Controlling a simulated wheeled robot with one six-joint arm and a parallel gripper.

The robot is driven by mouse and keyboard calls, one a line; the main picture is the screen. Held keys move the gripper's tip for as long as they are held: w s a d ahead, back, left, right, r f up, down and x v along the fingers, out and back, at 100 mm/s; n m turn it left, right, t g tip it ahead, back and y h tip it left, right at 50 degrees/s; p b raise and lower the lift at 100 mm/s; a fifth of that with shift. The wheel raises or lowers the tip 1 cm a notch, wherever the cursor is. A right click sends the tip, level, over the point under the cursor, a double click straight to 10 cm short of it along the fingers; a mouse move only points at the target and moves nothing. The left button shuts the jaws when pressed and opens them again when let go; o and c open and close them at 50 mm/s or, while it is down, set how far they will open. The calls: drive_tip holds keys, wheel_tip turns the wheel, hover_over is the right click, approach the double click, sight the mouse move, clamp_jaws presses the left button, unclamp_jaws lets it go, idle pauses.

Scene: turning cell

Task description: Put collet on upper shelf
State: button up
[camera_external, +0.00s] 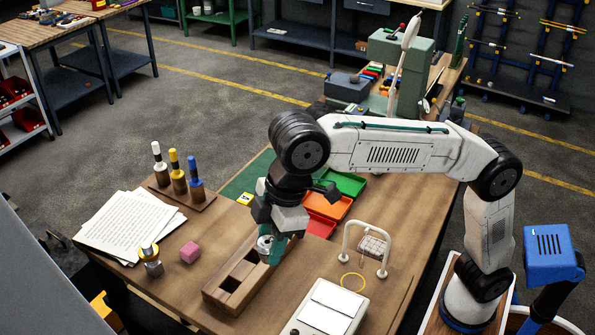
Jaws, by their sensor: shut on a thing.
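My gripper (274,250) points down over the slotted wooden block (222,297) on the workbench. Its teal fingers are shut on a small pale grey round piece, which looks like the collet (264,243). The fingers hide part of it. It is at the block's far right end; I cannot tell whether it is in a slot or just above it. I cannot tell which surface is the upper shelf.
Coloured trays (328,206), a small white-framed stand (372,246) and a white box (327,309) lie right.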

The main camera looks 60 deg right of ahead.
drive_tip(key=f, duration=1.5)
drive_tip(key=shift+s+a, duration=0.25)
drive_tip(key=shift+a, duration=0.15)
drive_tip(key=shift+f, duration=0.15)
drive_tip(key=o, duration=1.1)
drive_tip(key=shift+o, duration=0.2)
drive_tip(key=v, duration=1.2)
